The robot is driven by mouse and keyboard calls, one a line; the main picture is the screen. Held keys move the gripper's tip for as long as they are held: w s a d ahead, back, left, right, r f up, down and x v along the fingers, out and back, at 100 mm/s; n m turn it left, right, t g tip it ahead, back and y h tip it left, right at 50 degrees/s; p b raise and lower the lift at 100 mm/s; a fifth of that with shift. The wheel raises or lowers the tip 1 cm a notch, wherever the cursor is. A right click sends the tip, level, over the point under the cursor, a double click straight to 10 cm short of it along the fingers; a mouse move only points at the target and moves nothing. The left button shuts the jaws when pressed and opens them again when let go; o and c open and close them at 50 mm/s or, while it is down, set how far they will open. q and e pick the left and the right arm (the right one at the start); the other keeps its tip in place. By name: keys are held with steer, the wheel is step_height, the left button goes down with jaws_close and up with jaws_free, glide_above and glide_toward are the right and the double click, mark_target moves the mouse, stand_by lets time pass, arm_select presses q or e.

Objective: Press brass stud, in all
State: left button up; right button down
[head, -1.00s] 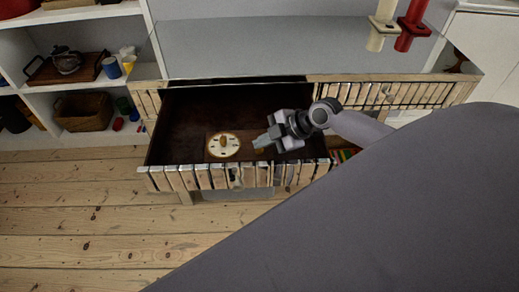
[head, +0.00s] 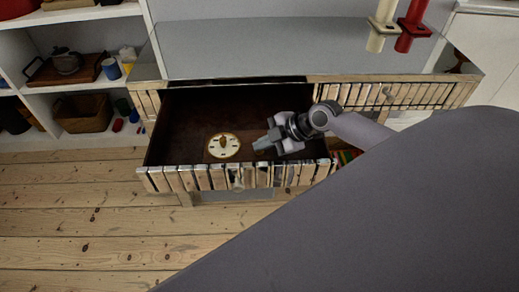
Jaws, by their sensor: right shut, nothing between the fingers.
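An open drawer (head: 180,120) with a dark inside and a slatted wooden front holds a round cream dial (head: 232,149) with dark marks. A small brass-coloured piece (head: 222,141) stands at the middle of the dial; I cannot tell whether it is the brass stud. My right gripper (head: 258,146) is shut and empty, inside the drawer opening just right of the dial and apart from it. It points left. My left gripper is not in view.
A grey cabinet top (head: 240,50) lies behind the drawer. A cream fitting (head: 381,28) and a red fitting (head: 411,30) stand at its right. White shelves (head: 95,90) with a basket (head: 83,112) are at left. Bare floorboards (head: 90,220) lie in front.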

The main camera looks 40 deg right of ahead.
mark_target(263, 153)
stand_by(0.3)
steer(key=shift+r+p, duration=0.7)
steer(key=shift+r, duration=0.1)
step_height(263, 153, up, 5)
steer(key=p, duration=0.4)
stand_by(0.8)
